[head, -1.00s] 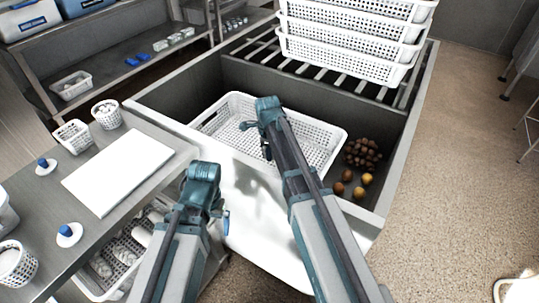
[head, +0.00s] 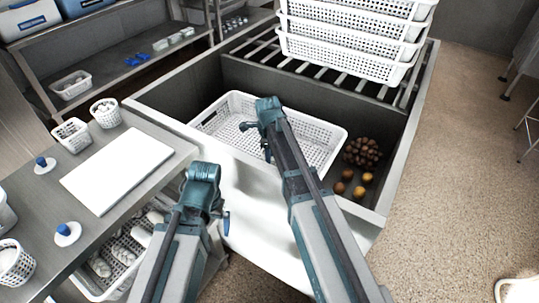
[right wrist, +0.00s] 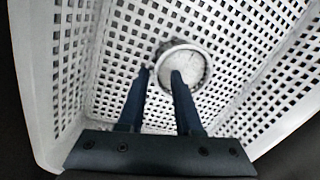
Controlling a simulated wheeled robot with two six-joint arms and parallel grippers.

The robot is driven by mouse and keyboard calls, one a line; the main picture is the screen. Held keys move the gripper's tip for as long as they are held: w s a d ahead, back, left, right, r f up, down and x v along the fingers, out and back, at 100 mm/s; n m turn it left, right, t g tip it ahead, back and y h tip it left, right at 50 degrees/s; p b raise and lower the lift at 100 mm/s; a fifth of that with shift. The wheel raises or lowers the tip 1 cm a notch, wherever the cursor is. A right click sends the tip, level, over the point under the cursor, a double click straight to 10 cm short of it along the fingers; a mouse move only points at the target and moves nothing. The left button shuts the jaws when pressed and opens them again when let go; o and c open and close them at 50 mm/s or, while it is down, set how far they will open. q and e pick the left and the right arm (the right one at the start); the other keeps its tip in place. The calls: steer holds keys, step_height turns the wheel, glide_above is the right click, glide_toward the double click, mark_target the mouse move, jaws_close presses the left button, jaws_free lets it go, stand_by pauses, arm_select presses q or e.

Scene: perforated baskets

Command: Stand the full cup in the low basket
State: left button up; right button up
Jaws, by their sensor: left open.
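The low basket (head: 318,128) is white and perforated and lies in a grey bin. A round cup (right wrist: 196,62) with whitish contents shows inside the basket in the right wrist view. It appears upright on the perforated floor; my right arm hides it in the head view. My right gripper (head: 257,141) reaches down into the basket. In the right wrist view its two fingers (right wrist: 160,74) are apart, one overlapping the cup's mouth and one just left of its rim. My left gripper (head: 226,222) is open and empty, in front of the bin.
Brown and orange round items (head: 362,152) lie in the bin, right of the basket. Stacked white baskets (head: 350,45) stand on the rack behind. The left counter holds a white board (head: 130,170), small perforated containers (head: 106,114) and blue-knobbed lids (head: 66,234).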

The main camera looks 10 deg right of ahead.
arm_select(q)
step_height(320, 180, up, 13)
steer(key=p, duration=1.2)
steer(key=shift+p, duration=0.3)
arm_select(e)
step_height(320, 180, up, 13)
steer(key=s, duration=0.1)
steer(key=shift+a, duration=0.3)
steer(key=shift+s, duration=0.1)
